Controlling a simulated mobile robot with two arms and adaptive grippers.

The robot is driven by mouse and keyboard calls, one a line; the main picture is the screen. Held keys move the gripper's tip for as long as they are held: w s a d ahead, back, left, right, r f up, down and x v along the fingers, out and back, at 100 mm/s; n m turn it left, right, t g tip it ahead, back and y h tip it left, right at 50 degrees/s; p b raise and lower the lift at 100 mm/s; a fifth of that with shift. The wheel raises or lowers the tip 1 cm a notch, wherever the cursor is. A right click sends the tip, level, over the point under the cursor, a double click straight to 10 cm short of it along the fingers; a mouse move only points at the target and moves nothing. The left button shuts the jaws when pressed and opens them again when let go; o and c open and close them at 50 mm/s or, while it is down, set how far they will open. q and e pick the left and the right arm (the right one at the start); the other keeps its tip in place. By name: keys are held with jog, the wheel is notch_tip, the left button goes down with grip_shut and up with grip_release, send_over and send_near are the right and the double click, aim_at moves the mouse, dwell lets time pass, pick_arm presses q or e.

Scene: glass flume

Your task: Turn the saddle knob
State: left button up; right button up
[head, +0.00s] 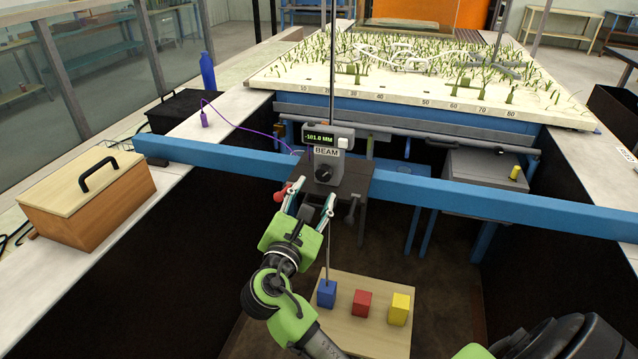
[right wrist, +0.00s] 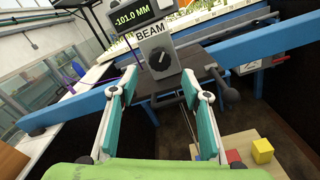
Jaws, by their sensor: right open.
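A grey box marked BEAM (head: 325,165) stands on a dark saddle (head: 355,180) across a blue beam (head: 450,193). Its front has a round black dial knob (head: 323,174), also in the right wrist view (right wrist: 159,61). A red knob (head: 280,195) sticks out at the saddle's left, and a dark grey knob (head: 352,208) hangs at its right. I cannot tell which one is the saddle knob. My right gripper (head: 310,200) is open and empty just below and in front of the dial. In the right wrist view its fingers (right wrist: 155,88) flank the dial's lower area. My left gripper is not in view.
A display (head: 319,138) above the dial reads -101.0 MM. A thin rod runs down to a board (head: 340,320) with blue, red and yellow blocks. A wooden box (head: 85,195) stands on the left ledge. A planted bed (head: 400,90) lies behind the beam.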

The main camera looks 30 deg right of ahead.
jog(key=v, duration=0.6)
jog(key=shift+w, duration=0.1)
dwell(1.1)
